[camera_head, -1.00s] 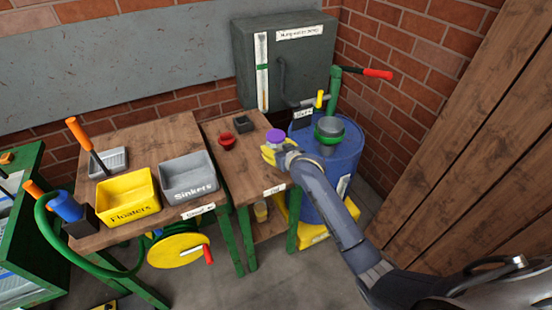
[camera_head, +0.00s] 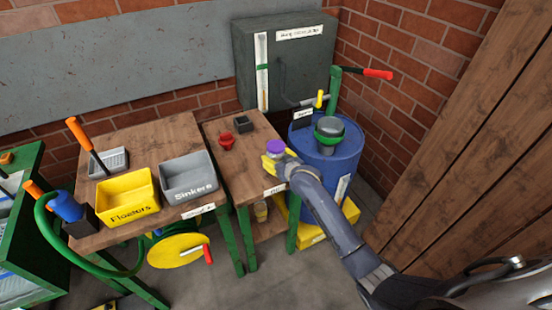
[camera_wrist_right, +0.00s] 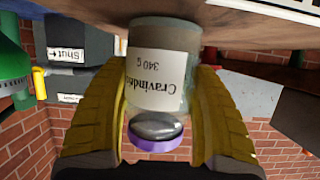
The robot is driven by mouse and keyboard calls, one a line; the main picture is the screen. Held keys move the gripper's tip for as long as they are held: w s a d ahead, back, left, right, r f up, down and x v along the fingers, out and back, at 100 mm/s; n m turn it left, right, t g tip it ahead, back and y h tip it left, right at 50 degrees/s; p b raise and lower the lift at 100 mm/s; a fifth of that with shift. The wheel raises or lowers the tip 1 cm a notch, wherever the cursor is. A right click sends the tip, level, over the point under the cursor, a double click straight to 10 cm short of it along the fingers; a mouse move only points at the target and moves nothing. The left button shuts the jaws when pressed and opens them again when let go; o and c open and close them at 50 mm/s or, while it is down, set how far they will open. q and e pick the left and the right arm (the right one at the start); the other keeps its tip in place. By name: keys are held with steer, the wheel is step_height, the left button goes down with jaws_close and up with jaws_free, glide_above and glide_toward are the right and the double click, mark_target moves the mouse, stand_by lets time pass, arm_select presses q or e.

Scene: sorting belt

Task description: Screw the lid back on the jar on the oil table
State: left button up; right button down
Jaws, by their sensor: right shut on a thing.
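The jar (camera_wrist_right: 160,75) appears upside down in the right wrist view, clear with a white "340 g" label. The purple lid (camera_head: 275,146) is at its mouth; in the wrist view the lid (camera_wrist_right: 158,145) shows below a grey rounded surface. I cannot tell whether it is seated or threaded. My right gripper (camera_wrist_right: 162,90) has yellow fingers closed on either side of the jar. In the head view the right gripper (camera_head: 271,159) is at the right edge of the oil table (camera_head: 243,160) and hides most of the jar. My left gripper is out of view.
A red bowl-like thing (camera_head: 226,140) and a small dark box (camera_head: 243,123) stand farther back on the oil table. A blue drum (camera_head: 330,165) with a funnel is close on the right. Yellow Floaters (camera_head: 128,198) and grey Sinkers (camera_head: 188,178) bins stand on the left table.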

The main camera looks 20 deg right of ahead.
stand_by(0.3)
steer(key=shift+c, duration=1.8)
jaws_free()
steer(key=shift+f, duration=0.1)
steer(key=v, duration=1.2)
